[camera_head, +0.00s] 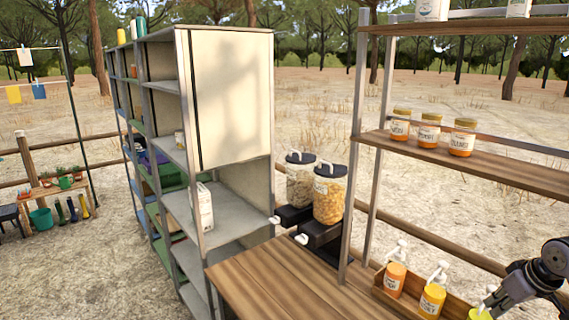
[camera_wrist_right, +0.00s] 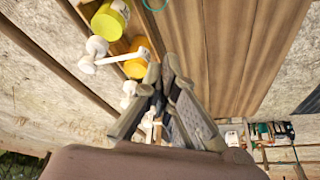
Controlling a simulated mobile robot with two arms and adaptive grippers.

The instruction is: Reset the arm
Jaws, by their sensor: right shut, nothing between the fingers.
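My right arm comes in at the lower right of the head view, and its gripper (camera_head: 500,295) is beside the pump bottles at the right end of the wooden tray (camera_head: 405,305). In the right wrist view the gripper's fingers (camera_wrist_right: 164,68) are together with nothing between them. They overlap the view of a yellow pump bottle (camera_wrist_right: 110,20) and an orange pump bottle (camera_wrist_right: 136,58), and whether they touch any bottle cannot be told. My left gripper is not in view.
Orange (camera_head: 396,279) and yellow (camera_head: 432,299) pump bottles stand in the tray. Three labelled jars (camera_head: 430,130) stand on the shelf above (camera_head: 500,168). Two dispensers (camera_head: 329,194) stand behind the wooden counter (camera_head: 270,280), beside a tall metal cabinet (camera_head: 232,95). The counter's left part is clear.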

